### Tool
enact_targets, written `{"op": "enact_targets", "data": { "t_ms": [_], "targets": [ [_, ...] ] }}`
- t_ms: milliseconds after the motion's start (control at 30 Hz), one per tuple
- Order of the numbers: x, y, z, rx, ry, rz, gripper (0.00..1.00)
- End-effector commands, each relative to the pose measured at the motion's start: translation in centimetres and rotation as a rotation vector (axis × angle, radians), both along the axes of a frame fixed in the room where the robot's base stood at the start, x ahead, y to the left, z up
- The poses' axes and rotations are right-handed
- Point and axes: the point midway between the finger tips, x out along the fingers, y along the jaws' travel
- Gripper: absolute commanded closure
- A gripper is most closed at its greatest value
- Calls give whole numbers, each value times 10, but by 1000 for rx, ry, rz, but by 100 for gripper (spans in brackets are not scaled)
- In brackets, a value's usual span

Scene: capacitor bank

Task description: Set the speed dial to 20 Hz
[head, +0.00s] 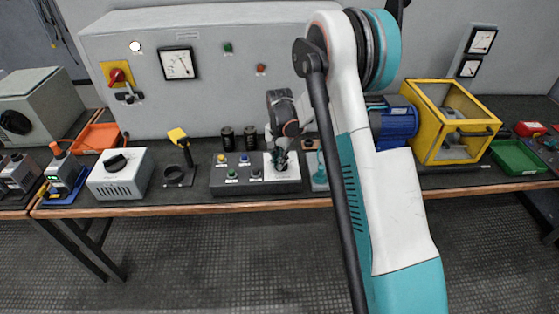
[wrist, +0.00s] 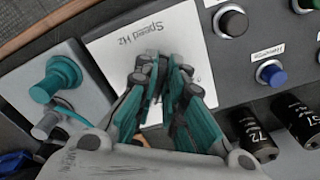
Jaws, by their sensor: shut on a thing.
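The speed dial sits on a white plate (head: 292,172) at the right end of a grey control box (head: 225,185). In the wrist view the white plate (wrist: 108,52) carries the printed label "Speed Hz". My gripper (head: 280,158) reaches down onto this plate from above. In the wrist view its teal and grey fingers (wrist: 163,78) are closed together over the plate, shut on the dial. The dial is hidden between and behind the fingers in both views. Its pointer and scale cannot be read.
Left of the plate are several push buttons, including a blue one (wrist: 271,73). Two black cylinders (head: 239,138) stand behind the box. A teal knob (wrist: 55,80) on a grey unit is close on the other side. A yellow-framed box (head: 425,150) stands farther right.

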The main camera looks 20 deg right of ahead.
Motion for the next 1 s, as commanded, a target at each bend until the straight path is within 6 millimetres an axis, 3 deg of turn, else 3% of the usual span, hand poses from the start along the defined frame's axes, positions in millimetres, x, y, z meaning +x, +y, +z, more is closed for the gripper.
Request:
{"op": "enact_targets", "data": {
  "t_ms": [1000],
  "targets": [
    [-4, -7, 0, 1, -1, 714, 100]
  ]
}}
